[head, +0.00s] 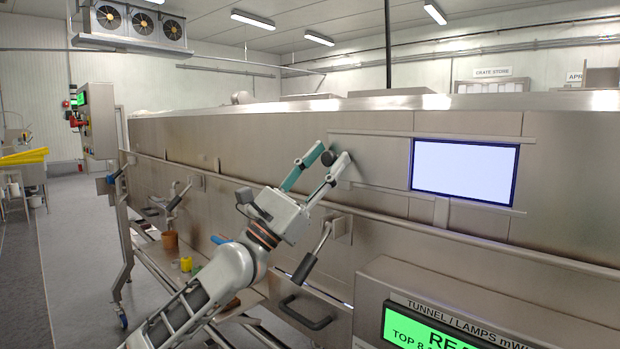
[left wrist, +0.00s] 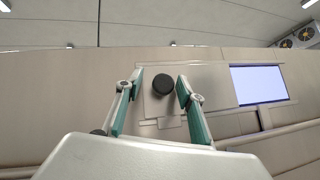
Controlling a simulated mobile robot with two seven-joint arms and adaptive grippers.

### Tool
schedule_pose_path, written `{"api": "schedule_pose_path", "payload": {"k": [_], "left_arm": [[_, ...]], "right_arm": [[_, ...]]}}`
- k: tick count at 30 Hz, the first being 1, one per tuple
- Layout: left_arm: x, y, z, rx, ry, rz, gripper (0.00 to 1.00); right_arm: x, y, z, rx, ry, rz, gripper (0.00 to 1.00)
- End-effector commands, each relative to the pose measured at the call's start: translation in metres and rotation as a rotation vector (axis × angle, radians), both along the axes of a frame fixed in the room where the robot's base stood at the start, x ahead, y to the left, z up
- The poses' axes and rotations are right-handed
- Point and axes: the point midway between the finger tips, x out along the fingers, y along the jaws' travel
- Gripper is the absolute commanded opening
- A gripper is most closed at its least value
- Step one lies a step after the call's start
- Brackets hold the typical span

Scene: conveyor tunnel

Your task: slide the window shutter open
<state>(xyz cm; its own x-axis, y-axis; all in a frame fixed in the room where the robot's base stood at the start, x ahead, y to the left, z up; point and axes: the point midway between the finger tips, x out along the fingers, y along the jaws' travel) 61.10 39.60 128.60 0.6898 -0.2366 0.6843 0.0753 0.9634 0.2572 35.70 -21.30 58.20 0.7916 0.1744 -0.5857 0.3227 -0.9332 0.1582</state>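The shutter (head: 375,158) is a flat steel panel on the tunnel wall, between two thin rails, left of a bright blue-framed window (head: 465,169). The whole bright pane shows. A round black knob (head: 328,158) is on the shutter's left part. My left gripper (head: 332,154) is open at the knob, one finger on each side. In the left wrist view the knob (left wrist: 162,84) lies between the spread fingertips of my left gripper (left wrist: 158,87), with gaps on both sides. How deep the fingers reach around it is unclear. My right gripper is not in view.
A lever handle (head: 312,254) sticks out from the wall below my left gripper. A long pipe rail (head: 470,236) runs along the wall below the window. A green-screened panel (head: 425,330) stands at lower right. The wall around the window is mostly flat.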

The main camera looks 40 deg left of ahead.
Motion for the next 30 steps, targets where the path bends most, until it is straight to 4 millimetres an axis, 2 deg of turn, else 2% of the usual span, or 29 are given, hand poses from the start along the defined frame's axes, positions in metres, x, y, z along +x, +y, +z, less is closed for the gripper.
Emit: {"api": "schedule_pose_path", "payload": {"k": [24,30], "left_arm": [[-0.067,0.025,-0.068,-0.005,0.003,0.002,0.38],[-0.079,0.028,-0.077,-0.001,0.0,0.003,0.38]], "right_arm": [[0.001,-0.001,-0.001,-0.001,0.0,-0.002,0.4],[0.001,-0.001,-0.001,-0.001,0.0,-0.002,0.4]]}}
